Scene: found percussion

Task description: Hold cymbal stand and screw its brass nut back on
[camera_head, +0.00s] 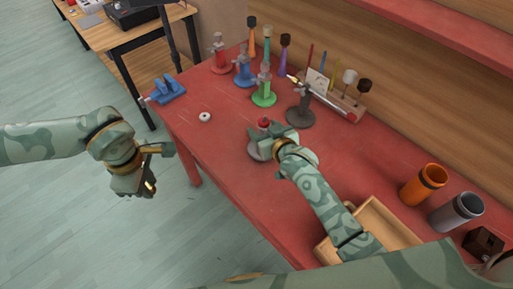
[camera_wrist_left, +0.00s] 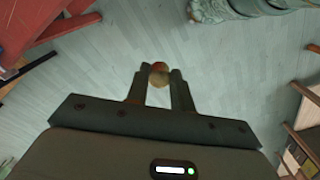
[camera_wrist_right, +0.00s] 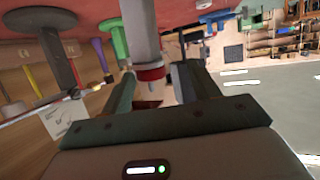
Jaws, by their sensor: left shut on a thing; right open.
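The cymbal stand (camera_head: 258,151) has a grey round base and a red part near its top (camera_head: 263,122). It stands on the red table. In the right wrist view its grey post (camera_wrist_right: 140,35) and a red ring (camera_wrist_right: 150,73) are between the fingers of my right gripper (camera_wrist_right: 150,85), which is open around it. My right gripper (camera_head: 280,138) hides part of the stand in the head view. My left gripper (camera_head: 150,186) is off the table's left side, above the floor, shut on a small round brass nut (camera_wrist_left: 160,80) with a reddish upper side.
The red table (camera_head: 215,160) has a small white ring (camera_head: 205,117) and a blue vise (camera_head: 168,89) at the left. Several coloured stands, including a green one (camera_head: 264,92) and a dark one (camera_head: 300,112), stand behind. A wooden tray (camera_head: 385,222) and orange cup (camera_head: 420,188) are right.

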